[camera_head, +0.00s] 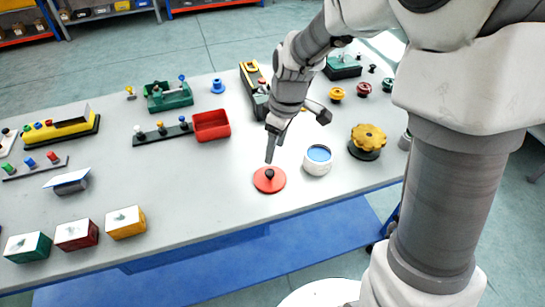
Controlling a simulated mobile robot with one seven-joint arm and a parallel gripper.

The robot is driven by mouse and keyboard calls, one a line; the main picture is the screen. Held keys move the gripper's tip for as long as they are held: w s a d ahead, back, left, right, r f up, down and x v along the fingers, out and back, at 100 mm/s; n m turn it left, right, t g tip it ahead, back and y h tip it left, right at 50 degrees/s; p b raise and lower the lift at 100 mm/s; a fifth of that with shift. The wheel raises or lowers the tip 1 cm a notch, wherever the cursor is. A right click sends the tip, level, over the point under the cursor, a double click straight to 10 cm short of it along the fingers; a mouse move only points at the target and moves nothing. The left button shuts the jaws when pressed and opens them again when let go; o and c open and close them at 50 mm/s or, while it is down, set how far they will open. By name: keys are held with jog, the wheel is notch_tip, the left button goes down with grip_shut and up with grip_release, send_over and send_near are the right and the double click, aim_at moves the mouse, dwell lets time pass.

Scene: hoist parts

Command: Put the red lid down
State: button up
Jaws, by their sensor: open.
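The red lid (262,184) is a flat red disc with a dark knob on top. It lies flat on the grey table, near the front edge. My gripper (294,136) is just above and slightly to the right of the lid, with its fingers apart and nothing between them. One finger points down close to the lid's knob; I cannot tell whether it touches. A white round pot with a blue inside (318,160) stands uncovered on the table, right of the lid.
A yellow knobbed wheel (368,137) stands right of the pot. A red bin (211,125) and a strip of coloured pegs (162,132) are behind and left. Green, red and yellow boxes (126,222) line the front left. The table left of the lid is clear.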

jog(key=s+d+r+m+t+h, duration=0.1)
jog(key=s+d+r+m, duration=0.25)
jog(key=r, duration=0.35)
jog(key=s+d+r+m+t, duration=0.2)
jog(key=s+d+r+m, duration=0.15)
jog(key=s+r, duration=0.2)
jog(key=s+d+r+m+t, duration=0.1)
jog(key=s+d+r+m, duration=0.2)
jog(key=s, duration=0.6)
jog(key=shift+d+r+m+t+h, duration=0.15)
jog(key=shift+d+m+t+h, duration=0.25)
jog(key=shift+m, duration=0.7)
jog(key=shift+d+r, duration=0.1)
jog(key=shift+r, duration=0.05)
jog(key=shift+d, duration=0.1)
